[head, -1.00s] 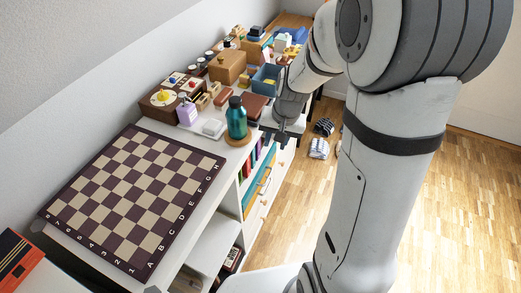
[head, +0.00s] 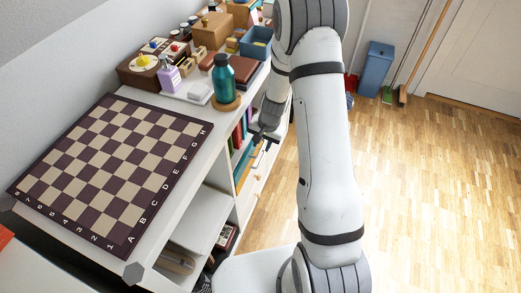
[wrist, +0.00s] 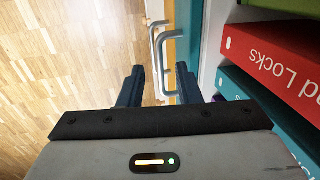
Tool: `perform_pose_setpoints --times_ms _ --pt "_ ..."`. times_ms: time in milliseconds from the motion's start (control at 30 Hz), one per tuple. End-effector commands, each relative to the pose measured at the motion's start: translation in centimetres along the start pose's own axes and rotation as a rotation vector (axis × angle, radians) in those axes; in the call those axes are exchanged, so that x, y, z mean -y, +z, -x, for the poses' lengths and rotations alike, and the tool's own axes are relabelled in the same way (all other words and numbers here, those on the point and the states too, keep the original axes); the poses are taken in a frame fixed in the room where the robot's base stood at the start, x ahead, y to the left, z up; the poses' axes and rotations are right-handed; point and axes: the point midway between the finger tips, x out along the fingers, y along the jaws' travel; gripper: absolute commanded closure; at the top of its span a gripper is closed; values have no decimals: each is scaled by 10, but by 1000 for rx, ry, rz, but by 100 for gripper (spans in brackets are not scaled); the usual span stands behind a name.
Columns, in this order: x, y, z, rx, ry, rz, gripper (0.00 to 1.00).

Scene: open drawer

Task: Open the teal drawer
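The teal drawer front (head: 243,164) shows as a small strip on the shelf unit's front, below the tabletop, partly hidden by my arm. In the wrist view its teal face (wrist: 188,35) is a narrow vertical band seen nearly edge-on. A grey bar handle (wrist: 165,60) stands out beside it, between my fingers. My gripper (wrist: 160,72) is open, one finger on each side of that handle; I cannot tell whether either touches it. In the head view my gripper (head: 262,140) hangs beside the cabinet front. The drawer looks closed, though its edges are hard to see.
A second grey handle (wrist: 155,23) lies just beyond the first. A red binder (wrist: 265,60) and other books stand right of the drawer. A teal bottle (head: 223,80) and a chessboard (head: 115,165) are on the tabletop.

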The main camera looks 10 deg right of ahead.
Motion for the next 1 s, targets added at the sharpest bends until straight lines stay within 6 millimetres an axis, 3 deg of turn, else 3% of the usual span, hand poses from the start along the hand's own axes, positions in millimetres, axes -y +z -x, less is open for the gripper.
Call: perform_pose_setpoints --times_ms 33,200,533,900,1000 --pt "-1 1 -11 1 1 0 69" --pt "0 1 -27 1 1 1 69" --pt "0 0 -30 0 0 1 69" --pt "1 1 -30 0 0 3 99" --pt "1 1 -30 0 0 3 100"
